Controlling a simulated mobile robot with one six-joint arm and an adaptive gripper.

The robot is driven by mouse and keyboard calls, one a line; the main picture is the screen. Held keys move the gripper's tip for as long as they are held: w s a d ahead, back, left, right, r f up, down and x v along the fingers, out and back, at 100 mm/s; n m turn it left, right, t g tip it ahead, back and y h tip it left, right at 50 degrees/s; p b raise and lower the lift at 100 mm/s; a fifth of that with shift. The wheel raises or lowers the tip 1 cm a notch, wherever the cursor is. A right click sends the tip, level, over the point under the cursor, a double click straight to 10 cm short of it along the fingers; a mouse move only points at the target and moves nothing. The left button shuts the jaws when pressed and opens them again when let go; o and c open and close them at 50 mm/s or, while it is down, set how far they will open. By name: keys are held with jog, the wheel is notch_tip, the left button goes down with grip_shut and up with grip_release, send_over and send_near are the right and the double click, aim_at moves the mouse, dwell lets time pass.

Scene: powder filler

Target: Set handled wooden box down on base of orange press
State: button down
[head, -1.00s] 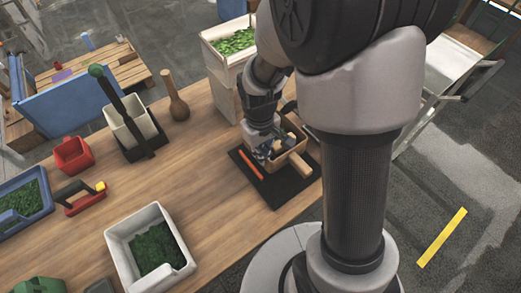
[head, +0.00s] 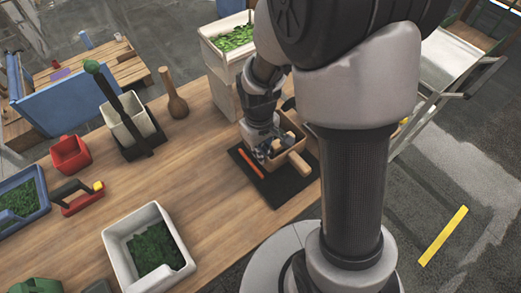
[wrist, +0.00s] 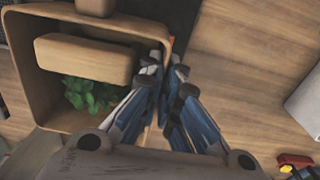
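The wooden box (head: 292,125) has a pale block handle (head: 299,163) at its front. In the wrist view the box (wrist: 30,75) fills the upper left, its handle block (wrist: 85,57) above green leaves. My gripper (head: 266,150) is at the box's left wall. In the wrist view, the gripper's fingers (wrist: 165,75) straddle that wall and look closed on it. The black base plate (head: 272,190) with an orange bar (head: 251,164) lies under and beside the box. Whether the box touches the plate is hard to tell. No taller orange press part is clear.
A white planter of leaves (head: 228,42) stands close behind the box. My arm hides the area to its right. Bare tabletop lies between.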

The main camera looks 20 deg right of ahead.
jog(key=shift+f+b, duration=1.45)
jog(key=shift+f, duration=0.6)
jog(key=shift+f+b, duration=0.45)
jog(key=shift+f, duration=0.15)
jog(key=c, duration=1.7)
grip_release()
notch_tip(320, 180, up, 12)
jog(key=shift+a+r, duration=0.1)
jog(key=shift+a, duration=0.05)
